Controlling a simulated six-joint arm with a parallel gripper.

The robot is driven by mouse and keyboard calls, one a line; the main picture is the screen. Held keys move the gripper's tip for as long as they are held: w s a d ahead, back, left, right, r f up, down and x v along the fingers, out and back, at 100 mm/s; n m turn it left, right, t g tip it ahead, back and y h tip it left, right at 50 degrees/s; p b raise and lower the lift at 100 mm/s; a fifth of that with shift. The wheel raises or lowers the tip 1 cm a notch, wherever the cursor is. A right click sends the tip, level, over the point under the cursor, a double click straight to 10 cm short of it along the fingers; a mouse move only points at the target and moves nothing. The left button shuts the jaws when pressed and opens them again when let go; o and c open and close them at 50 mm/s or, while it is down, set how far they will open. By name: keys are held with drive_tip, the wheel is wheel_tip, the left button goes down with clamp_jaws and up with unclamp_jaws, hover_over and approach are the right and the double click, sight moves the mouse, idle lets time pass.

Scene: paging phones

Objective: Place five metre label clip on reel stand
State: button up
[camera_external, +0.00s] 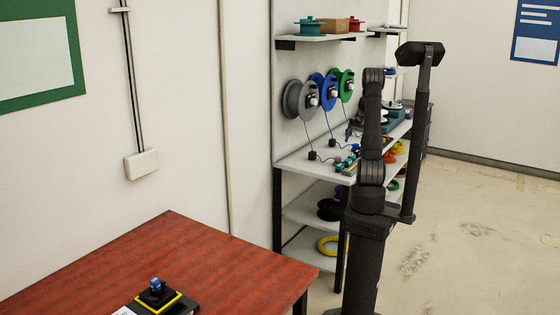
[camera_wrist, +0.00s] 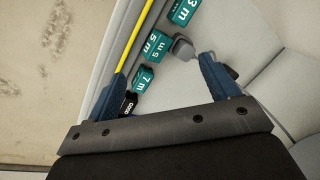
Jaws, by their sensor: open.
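The five metre label clip (camera_wrist: 157,46), teal with white "5 m" lettering, lies in a row on the shelf edge in the wrist view. A "3 m" clip (camera_wrist: 184,11) is above it and a "7 m" clip (camera_wrist: 143,79) below it. My gripper (camera_wrist: 161,68) is open, its blue fingers apart on either side of the row, with nothing held. In the external view, small teal clips (camera_external: 347,162) show on the shelf, and my arm partly hides that area. Grey (camera_external: 301,99), blue (camera_external: 326,92) and green reels (camera_external: 345,85) hang above the shelf. I cannot tell which part is the reel stand.
A grey block (camera_wrist: 184,47) sits close beside the five metre clip, near my right finger. A yellow strip (camera_wrist: 134,36) runs along the shelf edge. Cables hang from the reels to the shelf (camera_external: 296,160). A red table (camera_external: 170,255) stands in front left.

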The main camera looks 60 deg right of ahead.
drive_tip(key=s+f+m+t, duration=0.25)
drive_tip(key=s+m, duration=0.25)
drive_tip(key=m, duration=0.8)
drive_tip(key=m+t+h, duration=0.1)
drive_tip(key=m+t, duration=0.3)
drive_tip(key=m, duration=1)
approach(350, 161)
drive_tip(key=shift+h, duration=0.3)
drive_tip(key=w+f, duration=0.1)
drive_tip(key=f, duration=0.1)
drive_tip(key=w+f, duration=0.1)
drive_tip(key=f, duration=0.1)
drive_tip(key=shift+w, duration=0.15)
drive_tip(key=shift+w+r+x, duration=0.1)
drive_tip(key=shift+w+x, duration=0.05)
drive_tip(key=shift+x, duration=0.7)
drive_tip(key=shift+w+r+x, duration=0.1)
drive_tip(key=shift+r+x, duration=0.05)
drive_tip(key=shift+x, duration=0.75)
drive_tip(key=shift+w+r+x, duration=0.1)
drive_tip(key=shift+w+x, duration=0.05)
drive_tip(key=shift+x, duration=0.7)
drive_tip(key=shift+a, duration=0.2)
drive_tip(key=c, duration=1.1)
drive_tip(key=shift+r, duration=0.1)
